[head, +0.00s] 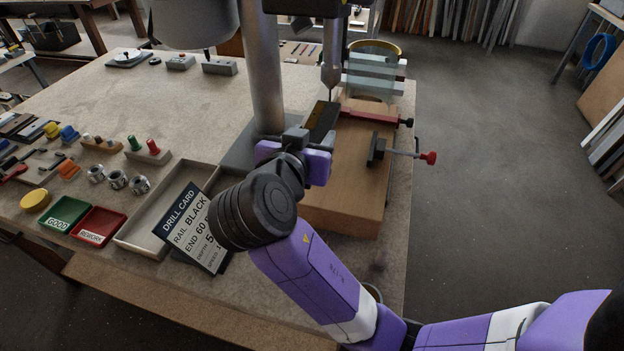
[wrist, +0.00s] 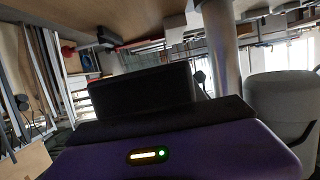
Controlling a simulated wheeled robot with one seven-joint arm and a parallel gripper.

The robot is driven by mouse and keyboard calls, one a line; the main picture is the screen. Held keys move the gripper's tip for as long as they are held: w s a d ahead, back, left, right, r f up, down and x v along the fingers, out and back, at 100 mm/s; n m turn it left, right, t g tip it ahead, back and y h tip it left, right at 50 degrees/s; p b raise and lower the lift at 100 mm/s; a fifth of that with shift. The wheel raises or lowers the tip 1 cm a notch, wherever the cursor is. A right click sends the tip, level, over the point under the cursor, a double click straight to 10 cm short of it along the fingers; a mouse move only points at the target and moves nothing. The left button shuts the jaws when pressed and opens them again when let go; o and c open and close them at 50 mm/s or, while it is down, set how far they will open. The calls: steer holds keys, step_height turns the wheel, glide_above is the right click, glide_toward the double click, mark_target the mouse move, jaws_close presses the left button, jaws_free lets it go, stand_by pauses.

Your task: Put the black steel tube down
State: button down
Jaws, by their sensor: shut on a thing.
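The black steel tube (head: 322,119) is a short dark bar in the head view, just below the drill's chuck and bit. In the wrist view it is a dark block (wrist: 142,90) directly in front of the jaws. My gripper (head: 300,138) is shut on the tube's near end. The tube lies above or against the left edge of the wooden drill fixture; I cannot tell whether it touches it. My wrist hides part of the gripper.
The wooden fixture (head: 345,190) carries a red-handled clamp (head: 400,150). The drill column (head: 262,70) stands left of the tube. A pale empty-looking tray (head: 145,225), a drill card (head: 190,232), and green (head: 65,214) and red (head: 98,226) trays lie left.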

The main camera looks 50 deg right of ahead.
step_height(320, 180, down, 11)
steer(key=shift+r, duration=0.1)
stand_by(0.4)
steer(key=shift+f+b, duration=0.3)
steer(key=c, duration=0.7)
jaws_free()
steer(key=shift+o, duration=0.2)
